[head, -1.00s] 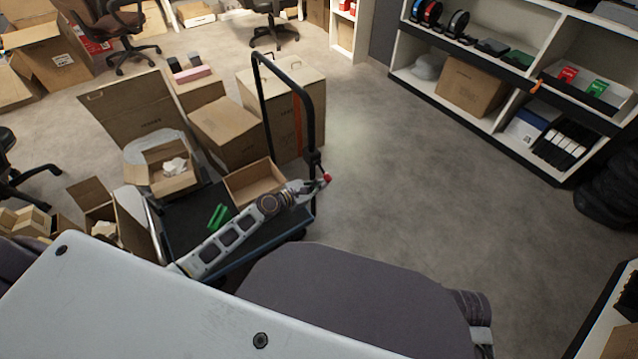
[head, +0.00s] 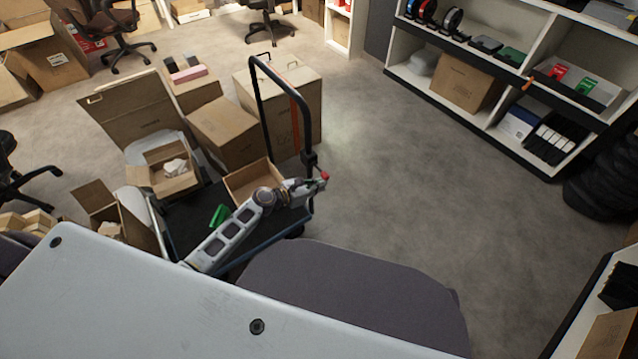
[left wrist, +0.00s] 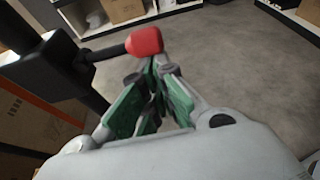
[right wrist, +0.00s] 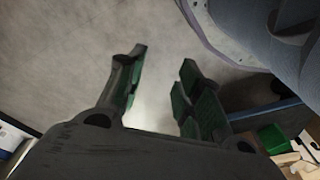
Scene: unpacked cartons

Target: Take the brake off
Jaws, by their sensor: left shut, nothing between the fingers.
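The brake is a lever with a red knob (head: 324,176) on the upright of the cart's black handle (head: 305,110). In the left wrist view the red knob (left wrist: 145,41) sits on a short black arm from a black block (left wrist: 45,65). My left gripper (head: 314,187) is at the lever. Its green-padded fingers (left wrist: 152,72) are shut and empty, with the tips just below the knob; I cannot tell whether they touch it. My right gripper (right wrist: 160,75) shows only in its wrist view, open and empty above the floor.
The cart deck (head: 185,225) carries an open box (head: 254,183) and a green item (head: 219,215). Cartons (head: 223,130) stand behind it, one tall carton (head: 290,95) beside the handle. Shelves (head: 500,85) stand at the right. The floor (head: 400,170) between is clear.

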